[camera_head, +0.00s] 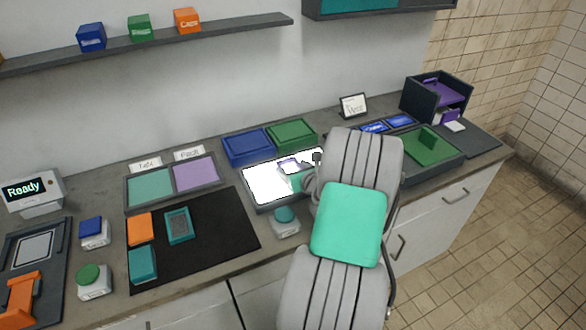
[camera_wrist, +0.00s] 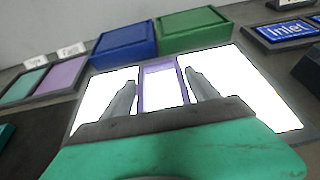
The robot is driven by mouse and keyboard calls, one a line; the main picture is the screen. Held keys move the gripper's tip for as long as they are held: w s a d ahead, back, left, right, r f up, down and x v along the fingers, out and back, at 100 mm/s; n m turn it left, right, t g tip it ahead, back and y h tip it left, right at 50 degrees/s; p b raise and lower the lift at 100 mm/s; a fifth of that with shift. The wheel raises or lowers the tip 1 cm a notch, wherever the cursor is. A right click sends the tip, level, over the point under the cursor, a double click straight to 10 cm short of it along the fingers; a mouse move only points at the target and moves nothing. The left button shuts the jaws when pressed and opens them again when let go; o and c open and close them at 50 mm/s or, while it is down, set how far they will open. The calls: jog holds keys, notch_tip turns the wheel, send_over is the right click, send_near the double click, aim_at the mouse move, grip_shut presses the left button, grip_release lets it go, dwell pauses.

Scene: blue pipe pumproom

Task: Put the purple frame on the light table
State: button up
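The purple frame (camera_wrist: 141,92) is a thin rectangle with an open middle, and bright white shows through it in the wrist view. It is over or on the lit white panel of the light table (camera_head: 262,183); I cannot tell whether it rests flat. In the head view the frame (camera_head: 288,162) shows near the panel's upper right part. My gripper (camera_wrist: 161,78) is above the panel, with one grey finger on each side of the frame. The fingers are very close to its long sides, and contact is unclear. My arm hides the light table's right part in the head view.
Blue (camera_head: 247,147) and green (camera_head: 292,134) trays stand behind the light table. A teal-topped button box (camera_head: 285,222) is at its front. A black mat (camera_head: 215,245) with orange and teal pieces lies left. A dark rack (camera_head: 408,100) with purple pieces stands at the far right.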

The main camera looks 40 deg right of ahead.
jog(key=o, duration=0.3)
jog(key=shift+r, duration=0.1)
jog(key=shift+s+r, duration=0.15)
jog(key=shift+r, duration=0.05)
jog(key=v, duration=1.1)
jog(key=w+a+n+g+y, duration=0.2)
jog(key=a+n, duration=0.7)
jog(key=w+a+n+g+y, duration=0.2)
jog(key=a+n+y, duration=0.1)
jog(key=a+n, duration=0.6)
jog(key=s+a+r+n+g, duration=0.1)
jog(key=s+a+r+n, duration=0.1)
jog(key=a+n, duration=0.3)
jog(key=s+a+r+n+g, duration=0.2)
jog(key=s+a+n, duration=0.3)
jog(key=n, duration=0.4)
jog(key=s+a+r+n+g+h, duration=0.1)
jog(key=s+a+r+n+g, duration=0.1)
jog(key=s+a+n, duration=0.2)
jog(key=shift+s+a+n, duration=0.1)
jog(key=shift+a+n, duration=0.15)
jog(key=shift+n, duration=0.6)
jog(key=shift+s+a+n, duration=0.1)
jog(key=shift+a+n, duration=0.15)
jog(key=shift+n, duration=0.6)
